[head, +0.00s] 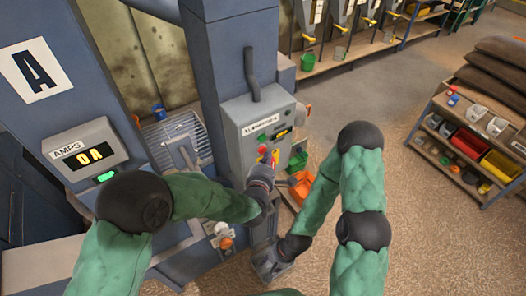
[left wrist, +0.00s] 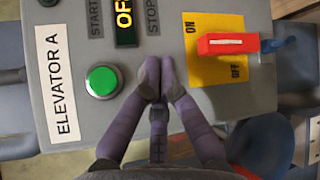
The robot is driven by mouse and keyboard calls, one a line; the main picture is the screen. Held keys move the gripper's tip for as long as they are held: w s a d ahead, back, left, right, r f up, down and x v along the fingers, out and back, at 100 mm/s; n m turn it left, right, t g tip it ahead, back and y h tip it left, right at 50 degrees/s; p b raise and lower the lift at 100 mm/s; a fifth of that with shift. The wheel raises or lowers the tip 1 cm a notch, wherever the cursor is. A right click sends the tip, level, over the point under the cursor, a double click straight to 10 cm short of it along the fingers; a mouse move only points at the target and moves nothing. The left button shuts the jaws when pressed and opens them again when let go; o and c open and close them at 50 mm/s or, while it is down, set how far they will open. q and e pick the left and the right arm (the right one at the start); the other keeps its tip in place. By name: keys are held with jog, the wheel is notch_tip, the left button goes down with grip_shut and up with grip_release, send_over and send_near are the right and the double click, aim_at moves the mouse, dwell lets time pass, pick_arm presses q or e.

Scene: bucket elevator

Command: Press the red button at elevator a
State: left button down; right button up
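The elevator A control panel (head: 238,112) is on a blue-grey column in the head view. The left wrist view shows its "ELEVATOR A" label (left wrist: 57,82), a green button (left wrist: 101,82) under START, and a display reading OFF (left wrist: 125,14). A red lever handle (left wrist: 228,43) sits on a yellow ON/OFF plate (left wrist: 215,72).
An AMPS meter (head: 90,153) reading 0A stands at the left, below an "A" sign (head: 36,70). A shelf with bins (head: 467,142) is at the right. Open floor lies between.

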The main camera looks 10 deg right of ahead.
pick_arm(q)
jog(key=shift+s+d+b, duration=0.15)
jog(key=shift+s+d, duration=0.15)
jog(key=shift+s, duration=0.5)
jog(key=shift+s+d+b, duration=0.1)
jog(key=shift+s+d, duration=0.2)
jog(key=shift+s, duration=0.5)
jog(key=shift+s+d+b, duration=0.15)
jog(key=shift+s+d, duration=0.15)
jog(key=shift+s, duration=0.5)
jog(key=s+a+f+m+g+y+b, duration=0.1)
jog(key=a+f+m+g+b, duration=0.3)
jog(key=f, duration=0.6)
jog(key=s+a+f+m+y+b, duration=0.1)
jog(key=a+f+m+b, duration=0.15)
jog(key=a+f, duration=0.55)
jog(key=s+a+f+m+g+y+b, duration=0.1)
jog(key=a+f+m+g+b, duration=0.2)
jog(key=f, duration=0.8)
jog(key=s+a+f+m+g+b, duration=0.3)
jog(key=s+a+f+m+b, duration=0.1)
jog(key=s+f, duration=0.4)
jog(key=s+a+f+m+g+b, duration=0.3)
jog(key=s+a+f+b, duration=0.2)
jog(key=s+f, duration=0.4)
notch_tip(320, 180, down, 3)
jog(key=shift+a+r+m+g+h, duration=0.1)
jog(key=shift+a+m+g+h, duration=0.25)
jog(key=shift+a, duration=0.4)
